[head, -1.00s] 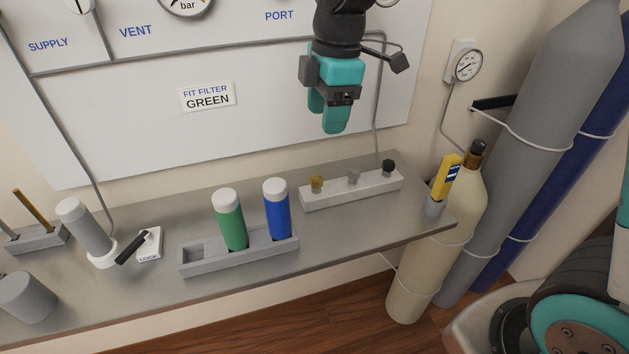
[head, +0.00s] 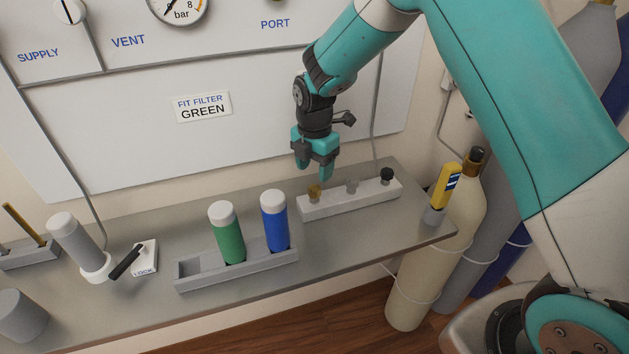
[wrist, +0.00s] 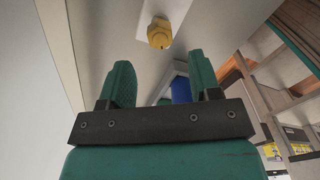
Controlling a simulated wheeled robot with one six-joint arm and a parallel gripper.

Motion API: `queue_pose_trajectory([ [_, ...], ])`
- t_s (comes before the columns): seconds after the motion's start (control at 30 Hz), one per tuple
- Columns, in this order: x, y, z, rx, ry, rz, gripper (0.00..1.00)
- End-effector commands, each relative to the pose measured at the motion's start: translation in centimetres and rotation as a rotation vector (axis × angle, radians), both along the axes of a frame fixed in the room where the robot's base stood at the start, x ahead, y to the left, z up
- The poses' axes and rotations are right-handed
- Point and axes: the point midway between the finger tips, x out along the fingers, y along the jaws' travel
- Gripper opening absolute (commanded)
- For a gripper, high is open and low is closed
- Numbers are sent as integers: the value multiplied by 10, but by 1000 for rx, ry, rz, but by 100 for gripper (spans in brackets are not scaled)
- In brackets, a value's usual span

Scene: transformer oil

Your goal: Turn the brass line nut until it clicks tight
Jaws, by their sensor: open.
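A brass nut (head: 314,191) sits at the left end of a pale block (head: 350,203) on the bench, beside a grey fitting (head: 351,186) and a black one (head: 387,175). In the wrist view the brass nut (wrist: 160,33) shows its six-sided shape, beyond my fingertips and roughly centred between them. My gripper (head: 314,174) points down just above the brass nut, with a small gap. In the wrist view my gripper (wrist: 162,80) is open and empty, its two teal fingers apart.
A rack (head: 238,270) holds a green filter (head: 227,235) and a blue filter (head: 275,222) left of the block. A yellow device (head: 446,186) stands at the bench's right end. A lever marked LOCK (head: 127,262) is at the left. The bench front near the block is clear.

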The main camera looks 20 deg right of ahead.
Motion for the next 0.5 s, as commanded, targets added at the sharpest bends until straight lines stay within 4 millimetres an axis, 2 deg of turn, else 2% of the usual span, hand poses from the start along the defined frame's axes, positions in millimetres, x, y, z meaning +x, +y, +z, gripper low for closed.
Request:
queue_pose_trajectory([
  [0.1,-1,0,-23,-1,5,1,57],
  [0.23,-1,1,-44,0,4,1,57],
  [0.5,0,1,-61,1,-1,1,57],
])
